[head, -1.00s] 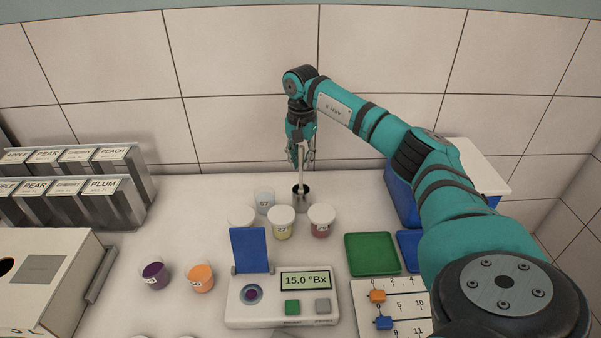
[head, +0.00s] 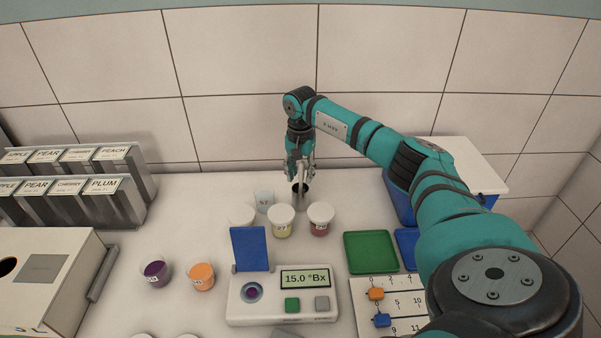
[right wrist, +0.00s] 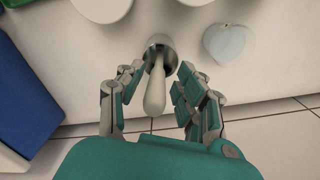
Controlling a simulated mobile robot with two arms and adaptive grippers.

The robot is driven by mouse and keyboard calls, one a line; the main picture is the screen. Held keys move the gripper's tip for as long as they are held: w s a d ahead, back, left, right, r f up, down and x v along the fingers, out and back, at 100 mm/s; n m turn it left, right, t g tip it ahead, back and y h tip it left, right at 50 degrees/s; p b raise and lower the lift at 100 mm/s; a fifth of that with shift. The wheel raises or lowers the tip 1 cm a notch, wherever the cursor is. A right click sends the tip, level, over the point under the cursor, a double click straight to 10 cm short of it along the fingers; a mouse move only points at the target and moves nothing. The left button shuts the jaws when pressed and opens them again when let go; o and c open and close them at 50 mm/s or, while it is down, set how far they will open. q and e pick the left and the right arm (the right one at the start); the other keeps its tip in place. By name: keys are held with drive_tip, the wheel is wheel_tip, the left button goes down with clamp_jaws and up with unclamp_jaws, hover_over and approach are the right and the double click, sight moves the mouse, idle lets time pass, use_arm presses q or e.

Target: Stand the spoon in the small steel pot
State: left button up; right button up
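The small steel pot (head: 301,202) stands at the back of the counter, behind the lidded cups. The spoon (right wrist: 154,92) stands in the pot, its pale handle pointing up towards the right wrist camera; its lower end is hidden inside the pot (right wrist: 169,50). My right gripper (head: 300,174) is just above the pot. In the right wrist view its fingers (right wrist: 160,84) are spread either side of the spoon handle, with gaps showing on both sides. My left gripper is not in view.
Lidded cups (head: 281,222) stand close in front of the pot. A refractometer (head: 283,309) with a raised blue lid, a green tray (head: 371,253) and open cups (head: 201,277) lie nearer. A blue bin (head: 397,203) stands right, label dispensers (head: 115,207) left.

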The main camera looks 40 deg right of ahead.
drive_tip(key=shift+r, duration=0.15)
drive_tip(key=shift+r, duration=0.6)
wheel_tip(320, 180, up, 10)
drive_tip(key=b, duration=0.3)
drive_tip(key=shift+f, duration=0.15)
drive_tip(key=shift+r, duration=0.65)
